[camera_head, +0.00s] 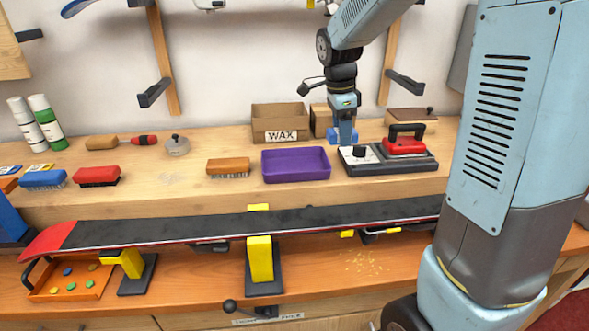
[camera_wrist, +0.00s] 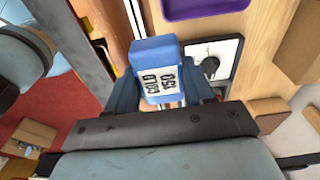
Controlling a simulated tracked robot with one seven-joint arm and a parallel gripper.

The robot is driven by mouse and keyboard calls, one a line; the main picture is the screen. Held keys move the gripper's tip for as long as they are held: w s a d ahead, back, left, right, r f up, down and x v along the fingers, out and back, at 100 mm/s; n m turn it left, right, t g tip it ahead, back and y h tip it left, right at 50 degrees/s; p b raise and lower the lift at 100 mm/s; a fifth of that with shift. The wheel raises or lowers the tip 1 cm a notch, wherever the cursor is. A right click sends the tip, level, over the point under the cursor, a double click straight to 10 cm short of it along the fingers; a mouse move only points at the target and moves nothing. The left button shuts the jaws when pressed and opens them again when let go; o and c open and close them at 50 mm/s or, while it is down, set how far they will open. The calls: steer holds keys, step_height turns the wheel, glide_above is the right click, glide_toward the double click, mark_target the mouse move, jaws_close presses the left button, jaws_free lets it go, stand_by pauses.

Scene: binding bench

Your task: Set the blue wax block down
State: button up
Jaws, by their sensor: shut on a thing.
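The blue wax block (camera_wrist: 152,54) fills the middle of the wrist view, with a white label that seems to read "COLD 150". My gripper (camera_wrist: 160,92) is shut on it, one blue finger on each side. In the head view my gripper (camera_head: 342,136) points down above the back bench, near the left end of the black-and-red iron station and right of the purple tray (camera_head: 296,164). The block is hard to tell from the blue fingers there. It appears held above the bench; the exact gap cannot be told.
The iron station (camera_head: 388,165) with its red iron (camera_head: 404,145) stands just below and right. The WAX box (camera_head: 280,124) is behind the tray. A brush (camera_head: 228,167) lies left of the tray. The ski (camera_head: 240,225) is clamped in front. Bare bench shows left of the brush.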

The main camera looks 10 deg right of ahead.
steer(key=w+a+f, duration=0.4)
steer(key=w+a, duration=0.1)
steer(key=a, duration=0.2)
glide_above(295, 169)
steer(key=f, duration=0.5)
steer(key=shift+s+d, duration=0.1)
steer(key=shift+d, duration=0.1)
steer(key=shift+a+f, duration=0.15)
steer(key=shift+f, duration=0.15)
steer(key=shift+w+a+f, duration=0.1)
steer(key=shift+f, duration=0.75)
steer(key=shift+w+a+f, duration=0.1)
steer(key=shift+f, duration=0.75)
steer(key=o, duration=1.1)
steer(key=shift+c, duration=0.2)
